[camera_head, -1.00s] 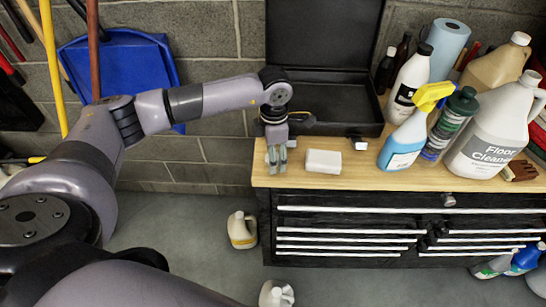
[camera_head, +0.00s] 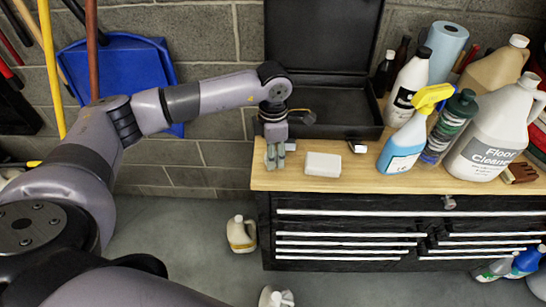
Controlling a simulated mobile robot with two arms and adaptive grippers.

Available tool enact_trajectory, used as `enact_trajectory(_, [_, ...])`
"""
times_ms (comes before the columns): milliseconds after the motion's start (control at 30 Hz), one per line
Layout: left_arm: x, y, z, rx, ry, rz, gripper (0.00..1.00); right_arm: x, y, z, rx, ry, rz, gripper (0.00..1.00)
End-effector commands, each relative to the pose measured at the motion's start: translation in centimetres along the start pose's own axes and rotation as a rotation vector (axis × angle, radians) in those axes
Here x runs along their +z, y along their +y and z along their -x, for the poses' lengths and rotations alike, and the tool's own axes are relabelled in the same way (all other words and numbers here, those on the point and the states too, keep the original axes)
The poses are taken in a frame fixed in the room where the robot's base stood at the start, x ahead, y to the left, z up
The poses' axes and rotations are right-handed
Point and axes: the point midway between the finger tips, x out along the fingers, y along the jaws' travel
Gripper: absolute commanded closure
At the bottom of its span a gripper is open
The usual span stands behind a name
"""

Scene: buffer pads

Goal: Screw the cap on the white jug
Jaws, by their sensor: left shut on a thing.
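The white jug (camera_head: 495,125), labelled Floor Cleaner, stands upright at the right of the wooden bench top. Its handle is on its right side, and its top looks pale; I cannot tell whether a cap sits there. My left gripper (camera_head: 275,163) points down at the bench's left end, far left of the jug. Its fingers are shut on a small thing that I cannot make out. A small pale piece shows just right of the fingers. My right gripper is not in view.
A white block (camera_head: 322,164) lies right of my left gripper, and a small white piece (camera_head: 358,147) lies further right. An open black case (camera_head: 340,112) stands behind. A yellow-topped spray bottle (camera_head: 402,146) and several other bottles crowd the jug's left side.

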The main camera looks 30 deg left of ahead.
Motion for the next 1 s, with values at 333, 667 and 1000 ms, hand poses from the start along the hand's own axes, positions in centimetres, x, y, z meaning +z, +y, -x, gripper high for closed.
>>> enact_trajectory(333, [0.1,0.1,7.4,0.007,-0.006,-0.001,0.73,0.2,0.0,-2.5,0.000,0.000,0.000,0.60])
enact_trajectory(667, [0.0,0.0,15.4,0.004,-0.003,-0.001,0.73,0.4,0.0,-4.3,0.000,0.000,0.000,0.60])
enact_trajectory(1000, [0.0,0.0,18.4,0.001,0.000,0.000,0.73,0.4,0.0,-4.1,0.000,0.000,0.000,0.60])
